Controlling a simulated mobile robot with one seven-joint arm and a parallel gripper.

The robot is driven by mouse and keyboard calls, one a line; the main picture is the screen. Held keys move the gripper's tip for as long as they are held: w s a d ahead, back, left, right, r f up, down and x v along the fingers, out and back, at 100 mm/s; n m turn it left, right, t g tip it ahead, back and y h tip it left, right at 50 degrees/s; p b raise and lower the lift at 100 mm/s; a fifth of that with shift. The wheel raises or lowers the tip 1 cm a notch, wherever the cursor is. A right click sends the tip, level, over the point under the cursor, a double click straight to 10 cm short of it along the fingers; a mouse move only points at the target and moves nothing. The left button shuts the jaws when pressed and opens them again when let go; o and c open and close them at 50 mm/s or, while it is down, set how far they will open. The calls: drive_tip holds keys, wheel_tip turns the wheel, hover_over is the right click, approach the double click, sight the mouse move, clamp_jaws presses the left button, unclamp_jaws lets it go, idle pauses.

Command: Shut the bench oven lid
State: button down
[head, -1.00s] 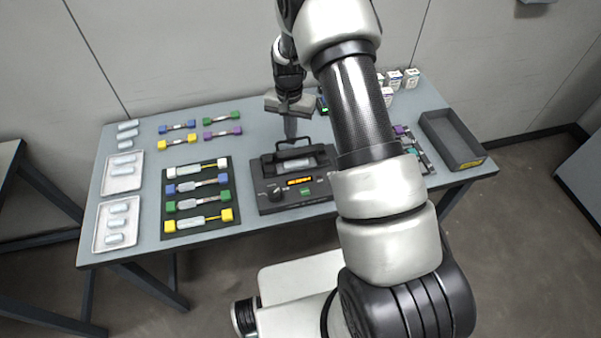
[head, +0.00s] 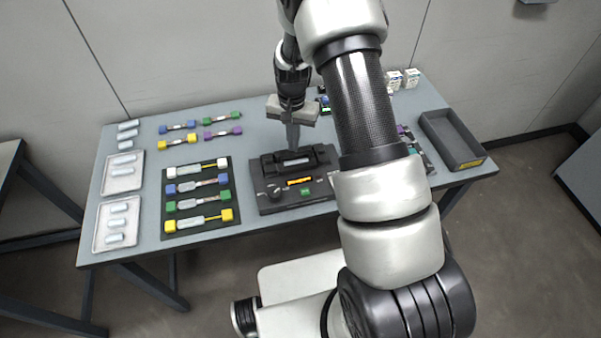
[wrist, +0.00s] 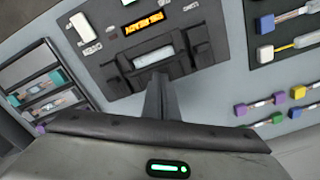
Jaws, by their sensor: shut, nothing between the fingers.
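The bench oven (head: 322,190) is a dark box on the grey table, with an orange display and a green button on its front. Its lid (head: 275,166) now lies down flat over the top, around a pale window strip. In the wrist view the lid (wrist: 180,67) also lies flat on the oven (wrist: 100,50). My gripper (head: 293,146) is shut and empty, pointing down at the rear edge of the lid. In the wrist view the fingertips (wrist: 159,80) overlap the lid's edge; I cannot tell whether they touch it.
A dark mat (head: 165,232) with several coloured-end holders lies left of the oven. Two white trays (head: 96,240) (head: 106,190) stand farther left. An empty dark bin (head: 447,152) is at the right end. Small white boxes (head: 411,77) stand at the back right.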

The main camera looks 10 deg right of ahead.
drive_tip(key=shift+r, duration=0.1)
wheel_tip(320, 180, up, 7)
drive_tip(key=w+p, duration=0.1)
drive_tip(key=p, duration=0.2)
drive_tip(key=shift+p, duration=0.35)
drive_tip(key=shift+w, duration=0.1)
drive_tip(key=s+r+n+t, duration=0.1)
drive_tip(key=s+r, duration=0.4)
drive_tip(key=r, duration=0.6)
drive_tip(key=s+r+n+t, duration=0.2)
drive_tip(key=s+r, duration=0.2)
drive_tip(key=r, duration=0.7)
drive_tip(key=s+r+n+t, duration=0.1)
drive_tip(key=s+r, duration=0.3)
drive_tip(key=s, duration=0.5)
drive_tip(key=s+r+n+t, duration=0.1)
drive_tip(key=s+r, duration=0.3)
drive_tip(key=s, duration=0.6)
drive_tip(key=shift+n+t, duration=0.3)
drive_tip(key=shift+n, duration=0.2)
